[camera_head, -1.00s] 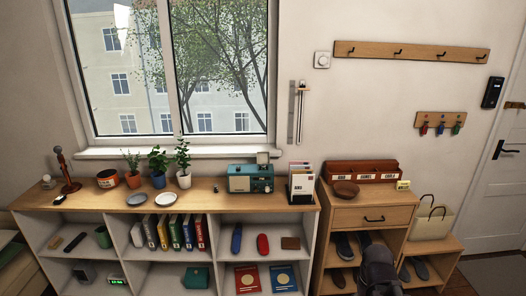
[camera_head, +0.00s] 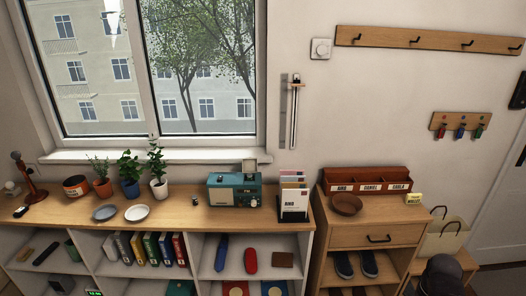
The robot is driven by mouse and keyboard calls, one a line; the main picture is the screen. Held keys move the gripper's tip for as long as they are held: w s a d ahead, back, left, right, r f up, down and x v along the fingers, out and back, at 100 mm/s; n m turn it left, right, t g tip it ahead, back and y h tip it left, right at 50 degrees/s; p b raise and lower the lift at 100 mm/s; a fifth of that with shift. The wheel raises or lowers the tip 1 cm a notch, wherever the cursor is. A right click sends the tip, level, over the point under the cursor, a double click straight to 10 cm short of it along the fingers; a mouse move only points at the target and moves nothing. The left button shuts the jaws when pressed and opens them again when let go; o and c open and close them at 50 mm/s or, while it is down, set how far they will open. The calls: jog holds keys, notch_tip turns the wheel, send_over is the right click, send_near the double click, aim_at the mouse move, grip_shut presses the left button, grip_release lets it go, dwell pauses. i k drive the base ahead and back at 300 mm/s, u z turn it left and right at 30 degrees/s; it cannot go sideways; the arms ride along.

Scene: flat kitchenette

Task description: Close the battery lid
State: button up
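A teal radio (camera_head: 222,195) with a pale front panel and dials stands on the wooden top of the shelf unit, below the window. A small pale flap (camera_head: 249,166) stands up at the top right of the radio; it looks like a raised lid. The inside of any battery compartment is too small to make out. My gripper's fingers do not show.
A letter rack (camera_head: 294,204) stands close to the radio's right. A small metallic cylinder (camera_head: 195,200) stands to its left, with two dishes and potted plants (camera_head: 158,188) further left. A wooden bowl (camera_head: 346,204) sits on the right cabinet. The shelf top before the radio is clear.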

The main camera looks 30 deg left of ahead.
aim_at(249, 164)
jog(key=z, duration=0.15)
jog(key=i, duration=0.85)
jog(key=u, duration=0.5)
jog(key=i, duration=0.7)
jog(key=u, duration=0.35)
